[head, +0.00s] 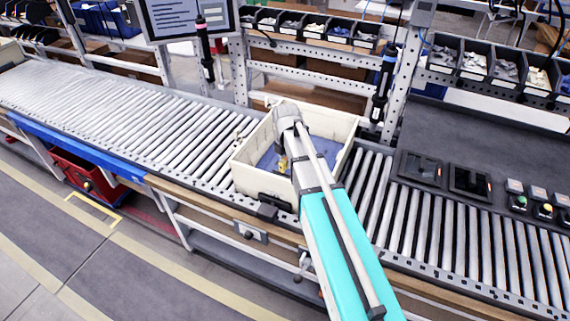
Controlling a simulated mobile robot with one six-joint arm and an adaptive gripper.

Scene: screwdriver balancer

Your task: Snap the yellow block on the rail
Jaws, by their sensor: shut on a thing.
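A cream bin (252,150) with a blue inside stands on the roller conveyor. My arm reaches over its front wall, and my gripper (282,160) points down inside it. A small yellow block (283,168) shows at the fingertips, and my gripper is shut on it. The block is small in this view, and my arm hides part of the bin around it. I cannot make out the rail. I cannot tell whether the block touches anything below it.
The bin walls surround my gripper. Two dark hanging screwdrivers (206,52) (384,82) are behind the bin. A monitor (188,17) and shelves of small parts bins (472,62) stand at the back. The rollers (130,110) left of the bin are clear.

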